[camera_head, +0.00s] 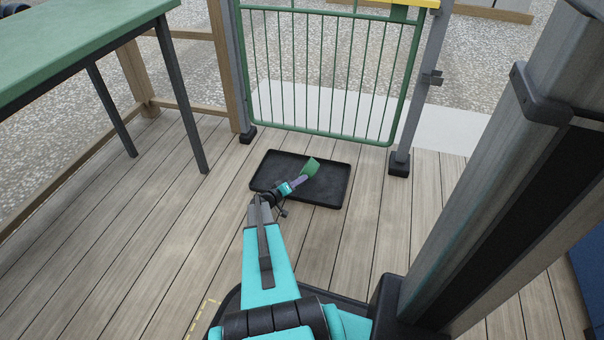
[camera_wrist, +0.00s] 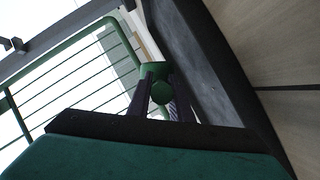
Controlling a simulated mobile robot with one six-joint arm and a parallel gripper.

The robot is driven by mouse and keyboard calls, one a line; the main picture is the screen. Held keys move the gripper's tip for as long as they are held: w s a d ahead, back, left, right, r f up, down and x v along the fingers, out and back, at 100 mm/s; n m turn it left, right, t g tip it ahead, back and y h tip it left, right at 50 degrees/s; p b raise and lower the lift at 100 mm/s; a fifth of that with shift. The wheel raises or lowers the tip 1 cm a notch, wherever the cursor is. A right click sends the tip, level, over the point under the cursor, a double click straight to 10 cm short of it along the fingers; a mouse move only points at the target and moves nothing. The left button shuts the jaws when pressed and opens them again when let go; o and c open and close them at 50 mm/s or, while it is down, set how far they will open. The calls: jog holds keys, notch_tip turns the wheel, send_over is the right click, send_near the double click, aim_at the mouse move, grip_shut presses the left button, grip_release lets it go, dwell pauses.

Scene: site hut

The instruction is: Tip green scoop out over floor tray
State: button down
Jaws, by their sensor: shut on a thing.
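A green scoop (camera_head: 310,167) is held out over the black floor tray (camera_head: 333,194) in the head view. The tray lies flat on the wooden deck in front of the gate. My gripper (camera_head: 295,183) is above the tray and shut on the scoop. In the wrist view the scoop's round green end (camera_wrist: 161,92) shows between the dark fingers (camera_wrist: 159,108), and the tray (camera_wrist: 205,75) shows as a dark slab behind it. Whether anything is in the scoop cannot be seen.
A green barred gate (camera_head: 335,75) stands just behind the tray, between a left post (camera_head: 240,70) and a right post (camera_head: 415,90). A green-topped table (camera_head: 75,40) stands at the left. The deck left of the tray is clear.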

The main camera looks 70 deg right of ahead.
jog(key=shift+w+r+n+p, duration=0.2)
jog(key=shift+n+p, duration=0.4)
jog(key=shift+p, duration=1.05)
jog(key=shift+w+r+n+g+h+b, duration=0.15)
jog(key=shift+w+n+g+h+b, duration=0.25)
jog(key=shift+n, duration=0.5)
jog(key=shift+w+r+n+g+h+b, duration=0.15)
jog(key=shift+w+n+g+h+b, duration=0.25)
jog(key=shift+n, duration=0.5)
jog(key=shift+w+d+r+n+g+h+b, duration=0.15)
jog(key=shift+w+n+h+b, duration=0.15)
jog(key=shift+n, duration=0.55)
jog(key=shift+w+a+f+n+g+h+b, duration=0.15)
jog(key=shift+w+n+h, duration=0.1)
jog(key=shift+n, duration=0.6)
dwell(2.9)
